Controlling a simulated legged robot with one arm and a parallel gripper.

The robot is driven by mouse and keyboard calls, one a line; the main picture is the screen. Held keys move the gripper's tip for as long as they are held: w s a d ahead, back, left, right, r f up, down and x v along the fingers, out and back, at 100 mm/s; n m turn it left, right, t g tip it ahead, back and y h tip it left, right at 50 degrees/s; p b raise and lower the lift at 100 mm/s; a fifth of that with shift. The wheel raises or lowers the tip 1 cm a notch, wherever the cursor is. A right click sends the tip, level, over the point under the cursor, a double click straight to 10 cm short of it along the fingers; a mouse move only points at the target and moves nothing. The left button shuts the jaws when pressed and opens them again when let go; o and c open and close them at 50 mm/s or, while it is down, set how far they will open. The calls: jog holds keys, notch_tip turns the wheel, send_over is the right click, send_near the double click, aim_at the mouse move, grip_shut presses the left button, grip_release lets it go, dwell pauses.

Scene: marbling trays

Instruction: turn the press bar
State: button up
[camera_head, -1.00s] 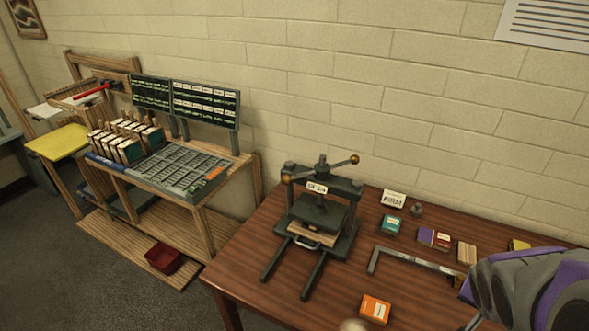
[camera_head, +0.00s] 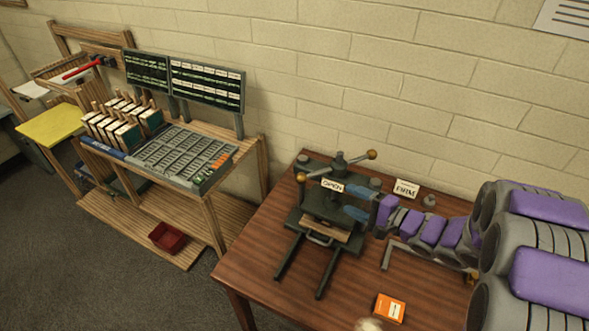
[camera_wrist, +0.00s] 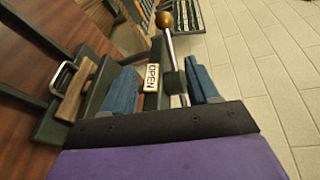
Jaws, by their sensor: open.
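The press (camera_head: 318,224) stands on the brown table with its bar (camera_head: 319,171) across the top, a brass ball at each end. An "OPEN" sign (camera_head: 332,185) hangs on its front. My gripper (camera_head: 347,199) is at the right side of the press, its blue fingers apart and pointing at it. In the wrist view, the bar's rod and near ball (camera_wrist: 164,19) extend between and beyond the open fingers (camera_wrist: 163,82). The sign (camera_wrist: 151,77) also shows between them. I cannot tell whether a finger touches the bar.
A "FIRM" card (camera_head: 406,188) stands behind my arm on the table (camera_head: 262,262). An orange box (camera_head: 389,308) lies near the front, and a metal angle piece (camera_head: 392,250) lies under my arm.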

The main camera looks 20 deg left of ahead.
aim_at(302, 178)
jog(key=shift+g+y, duration=0.3)
jog(key=shift+y, duration=0.1)
jog(key=shift+s+r+b+x, duration=0.15)
jog(key=shift+b+x, duration=0.35)
jog(key=shift+x, duration=2.15)
jog(key=shift+s+r+b+x, duration=0.1)
jog(key=shift+b+x, duration=0.35)
jog(key=shift+x, duration=2.2)
jog(key=shift+s+r+b+x, duration=0.15)
jog(key=shift+b+x, duration=0.35)
jog(key=shift+x, duration=3.15)
jog(key=shift+s+d, duration=0.2)
jog(key=shift+d, duration=0.25)
jog(key=c, duration=0.3)
grip_shut()
jog(key=shift+s, duration=0.1)
